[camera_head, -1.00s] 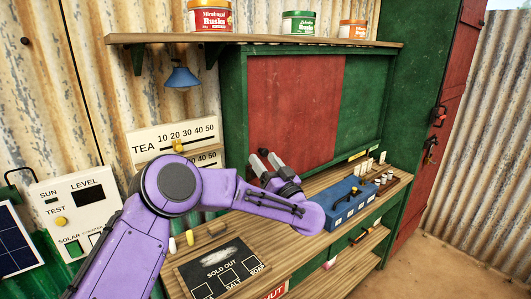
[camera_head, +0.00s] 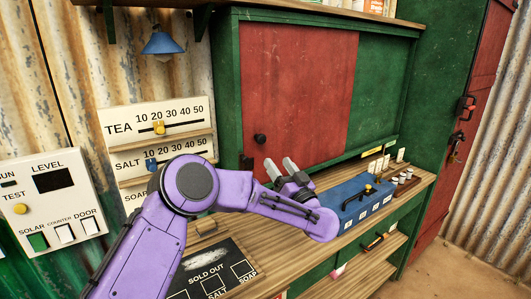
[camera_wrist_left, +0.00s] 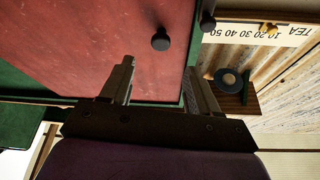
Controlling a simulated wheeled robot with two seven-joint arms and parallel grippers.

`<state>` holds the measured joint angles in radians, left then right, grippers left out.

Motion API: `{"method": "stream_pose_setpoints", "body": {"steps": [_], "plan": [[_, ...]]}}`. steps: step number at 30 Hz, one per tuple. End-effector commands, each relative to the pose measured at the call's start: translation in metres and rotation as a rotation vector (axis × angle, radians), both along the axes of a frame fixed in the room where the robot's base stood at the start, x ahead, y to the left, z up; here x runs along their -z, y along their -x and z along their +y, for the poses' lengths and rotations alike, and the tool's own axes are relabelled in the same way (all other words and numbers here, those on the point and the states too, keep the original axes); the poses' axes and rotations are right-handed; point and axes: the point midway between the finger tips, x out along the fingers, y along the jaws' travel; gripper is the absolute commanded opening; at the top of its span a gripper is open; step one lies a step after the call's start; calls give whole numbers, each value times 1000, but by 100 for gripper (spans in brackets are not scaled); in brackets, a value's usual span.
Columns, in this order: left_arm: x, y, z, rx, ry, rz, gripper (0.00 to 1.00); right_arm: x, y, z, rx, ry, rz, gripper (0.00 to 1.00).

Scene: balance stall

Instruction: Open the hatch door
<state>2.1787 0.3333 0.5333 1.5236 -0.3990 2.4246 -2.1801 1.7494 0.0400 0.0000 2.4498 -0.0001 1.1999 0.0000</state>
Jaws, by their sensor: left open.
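The hatch door appears to be the red panel (camera_head: 300,85) in the green cabinet front, with a dark round knob (camera_head: 260,138) low on its left side. The red panel covers the left part of the opening; a green panel (camera_head: 380,85) fills the right. My left gripper (camera_head: 279,165) is open and empty, just below and right of the knob in the head view. In the left wrist view the gripper (camera_wrist_left: 160,78) has its fingers apart, with the red panel (camera_wrist_left: 90,40) ahead and the knob (camera_wrist_left: 160,42) beyond the fingertips, apart from them. My right gripper is not in view.
A blue box (camera_head: 355,200) and several small jars stand on the wooden counter right of my gripper. A sold-out board (camera_head: 215,270) lies at the counter's front left. A blue lamp (camera_head: 163,42) and slider boards (camera_head: 155,120) are on the left wall.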

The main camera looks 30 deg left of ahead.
Motion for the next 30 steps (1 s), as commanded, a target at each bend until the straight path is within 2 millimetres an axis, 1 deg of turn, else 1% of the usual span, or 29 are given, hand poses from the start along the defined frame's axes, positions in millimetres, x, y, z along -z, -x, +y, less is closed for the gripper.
{"method": "stream_pose_setpoints", "body": {"steps": [4, 9, 12, 15, 19, 26, 27, 29, 30], "plan": [[-13, -9, 19, -5, 4, 0, 61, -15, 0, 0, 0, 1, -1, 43], [-28, -26, 51, -5, 4, 1, 61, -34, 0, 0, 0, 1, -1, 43], [-35, -34, 67, -4, 2, 1, 61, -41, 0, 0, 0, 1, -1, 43], [-39, -42, 76, 0, 1, 0, 61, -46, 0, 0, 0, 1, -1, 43], [-40, -45, 83, 2, -1, 0, 61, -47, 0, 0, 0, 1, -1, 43], [-40, -46, 83, 2, 0, 0, 61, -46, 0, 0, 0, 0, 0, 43], [-40, -46, 83, 2, 0, 0, 48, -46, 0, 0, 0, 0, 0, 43], [-40, -46, 83, 2, 0, 0, 28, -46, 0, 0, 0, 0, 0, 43], [-40, -46, 83, 2, 0, 0, 15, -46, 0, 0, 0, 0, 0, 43]]}}
